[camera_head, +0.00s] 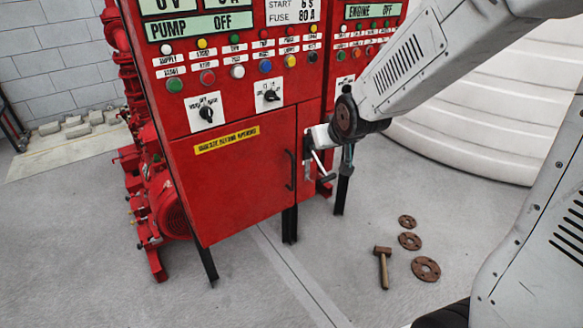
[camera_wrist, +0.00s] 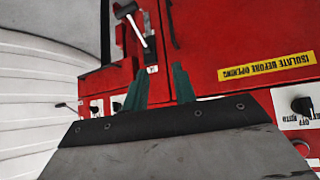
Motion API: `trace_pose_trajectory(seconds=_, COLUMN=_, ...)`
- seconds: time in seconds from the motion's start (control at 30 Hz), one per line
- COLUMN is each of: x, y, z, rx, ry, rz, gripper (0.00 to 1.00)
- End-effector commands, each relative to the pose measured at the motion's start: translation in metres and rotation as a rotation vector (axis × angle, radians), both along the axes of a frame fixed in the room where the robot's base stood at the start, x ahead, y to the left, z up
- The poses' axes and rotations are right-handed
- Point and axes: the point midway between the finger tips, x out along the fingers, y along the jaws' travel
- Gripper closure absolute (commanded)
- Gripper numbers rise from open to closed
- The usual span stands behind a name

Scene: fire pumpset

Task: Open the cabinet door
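The red cabinet door (camera_head: 235,185) appears shut, with a yellow warning label on its upper part. Its black vertical bar handle (camera_head: 291,170) is near the door's right edge. In the wrist view the door (camera_wrist: 235,30) appears upside down, with part of the dark handle (camera_wrist: 172,25) at the top. My gripper (camera_head: 347,160) is right of the handle, in front of the cabinet's right section, pointing down. In the wrist view my gripper (camera_wrist: 158,88) has two green fingers apart with nothing between them. It appears clear of the handle.
A lever with a pale rod and dark grip (camera_head: 321,168) sticks out between the door handle and my gripper. Knobs and buttons (camera_head: 206,114) line the panel above the door. A hammer (camera_head: 383,267) and rusty flanges (camera_head: 425,268) lie on the floor. Floor before the door is clear.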

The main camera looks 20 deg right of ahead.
Motion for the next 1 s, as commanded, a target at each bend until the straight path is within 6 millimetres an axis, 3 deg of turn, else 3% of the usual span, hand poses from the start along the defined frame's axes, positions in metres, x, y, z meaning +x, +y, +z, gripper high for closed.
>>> trace_pose_trajectory(seconds=0.03, x=0.020, y=0.001, z=-0.018, rx=0.001, ry=-0.040, rz=0.008, gripper=0.73)
trace_pose_trajectory(seconds=0.2, x=0.077, y=0.008, z=-0.065, rx=0.014, ry=-0.238, rz=0.037, gripper=0.73)
trace_pose_trajectory(seconds=0.4, x=0.114, y=0.016, z=-0.123, rx=0.041, ry=-0.471, rz=0.068, gripper=0.73)
trace_pose_trajectory(seconds=0.6, x=0.116, y=0.021, z=-0.171, rx=0.074, ry=-0.673, rz=0.085, gripper=0.73)
trace_pose_trajectory(seconds=0.7, x=0.112, y=0.023, z=-0.186, rx=0.088, ry=-0.742, rz=0.089, gripper=0.73)
trace_pose_trajectory(seconds=0.87, x=0.106, y=0.024, z=-0.196, rx=0.099, ry=-0.803, rz=0.092, gripper=0.73)
trace_pose_trajectory(seconds=1.0, x=0.117, y=0.025, z=-0.196, rx=0.101, ry=-0.818, rz=0.092, gripper=0.73)
